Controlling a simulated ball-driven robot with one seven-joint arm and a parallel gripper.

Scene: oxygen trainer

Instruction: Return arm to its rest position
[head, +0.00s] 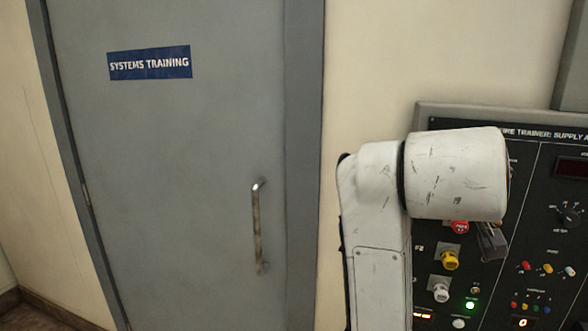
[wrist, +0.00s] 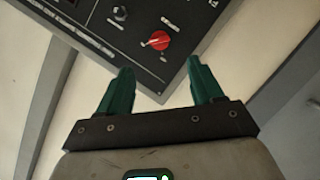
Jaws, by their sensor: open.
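My gripper (wrist: 160,85) shows in the wrist view with its two green fingers spread apart and nothing between them. Beyond the fingertips is the corner of a dark control panel (wrist: 110,50) with a red knob (wrist: 159,41) and a black knob (wrist: 120,13). In the head view my white, scuffed arm rises at the right and covers the left part of the panel (head: 528,235).
A grey door (head: 190,170) with a "SYSTEMS TRAINING" sign (head: 150,62) and a metal handle (head: 257,225) stands left of my arm. Space before the door looks clear.

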